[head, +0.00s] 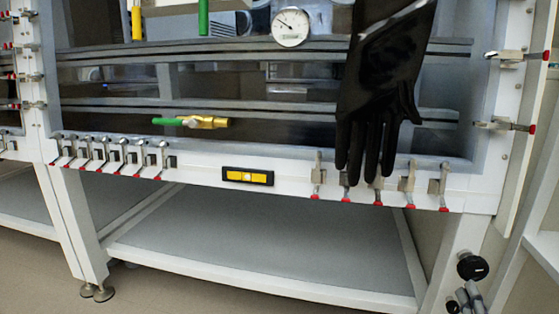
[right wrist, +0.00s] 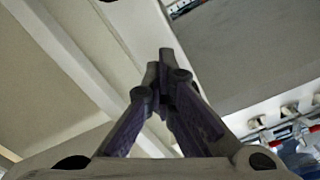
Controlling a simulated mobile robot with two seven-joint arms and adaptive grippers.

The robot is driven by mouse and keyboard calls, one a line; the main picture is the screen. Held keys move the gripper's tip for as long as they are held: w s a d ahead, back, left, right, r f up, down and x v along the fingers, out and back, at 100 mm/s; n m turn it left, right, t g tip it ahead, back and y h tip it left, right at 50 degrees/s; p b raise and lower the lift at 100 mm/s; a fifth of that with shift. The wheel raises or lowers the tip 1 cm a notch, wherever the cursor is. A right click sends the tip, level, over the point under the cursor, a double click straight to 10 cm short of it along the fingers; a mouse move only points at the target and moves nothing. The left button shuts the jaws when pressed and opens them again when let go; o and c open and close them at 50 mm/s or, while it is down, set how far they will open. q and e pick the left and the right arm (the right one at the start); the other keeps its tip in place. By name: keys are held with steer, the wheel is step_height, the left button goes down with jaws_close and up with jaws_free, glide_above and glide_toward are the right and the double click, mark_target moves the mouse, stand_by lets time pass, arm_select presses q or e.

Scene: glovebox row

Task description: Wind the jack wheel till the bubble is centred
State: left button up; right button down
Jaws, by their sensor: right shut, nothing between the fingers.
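A spirit level (head: 260,177), yellow in a black frame, is fixed on the white front rail of the glovebox. Its small pale vial is near the middle; the bubble is too small to place. A black, round, wheel-like part (head: 472,266) is beside the right front leg; I cannot tell whether it is the jack wheel. My right gripper (head: 468,298) is low at the right edge, just below that part. In the right wrist view its fingers (right wrist: 165,75) are together and empty, with no wheel visible beyond them. My left gripper is not in view.
A black glove (head: 385,90) hangs over the front at right. Red-tipped clamps (head: 317,178) line the rail. A grey lower shelf (head: 260,255) spans the legs. Levelling feet (head: 100,292) stand at left. A gauge (head: 291,27) is inside the box.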

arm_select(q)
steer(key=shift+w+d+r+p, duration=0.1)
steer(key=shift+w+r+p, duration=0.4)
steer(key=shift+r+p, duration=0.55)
arm_select(e)
steer(key=shift+w+a+r, duration=0.4)
steer(key=shift+w+a, duration=0.05)
steer(key=shift+a, duration=0.15)
steer(key=shift+w+a+r, duration=0.4)
steer(key=shift+a, duration=0.2)
arm_select(q)
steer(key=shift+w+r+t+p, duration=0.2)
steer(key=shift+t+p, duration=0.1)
steer(key=shift+p, duration=0.35)
arm_select(e)
steer(key=shift+s+a+r, duration=0.1)
steer(key=shift+a+r, duration=0.1)
